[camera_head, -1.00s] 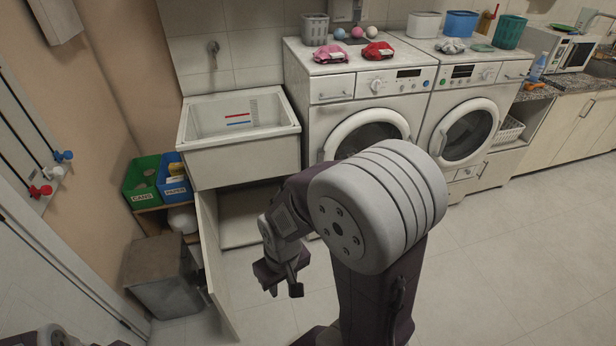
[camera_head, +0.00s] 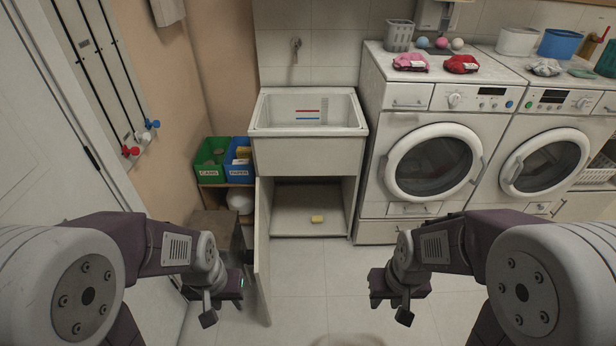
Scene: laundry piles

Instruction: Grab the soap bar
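A small yellow soap bar (camera_head: 317,219) lies on the floor panel inside the open cabinet (camera_head: 290,205) under the white sink (camera_head: 308,127). My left gripper (camera_head: 226,304) hangs in front of and to the left of the cabinet, on the left side of its open door. My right gripper (camera_head: 390,303) is in front of and to the right of the cabinet, low over the floor. Both grippers are well apart from the soap. Their fingers look spread, with nothing visible between them.
The open cabinet door (camera_head: 263,250) sticks out toward me, close to my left gripper. Green (camera_head: 209,160) and blue (camera_head: 238,157) bins stand on a shelf left of the sink. Washing machines (camera_head: 432,160) stand right. Floor between my grippers is clear.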

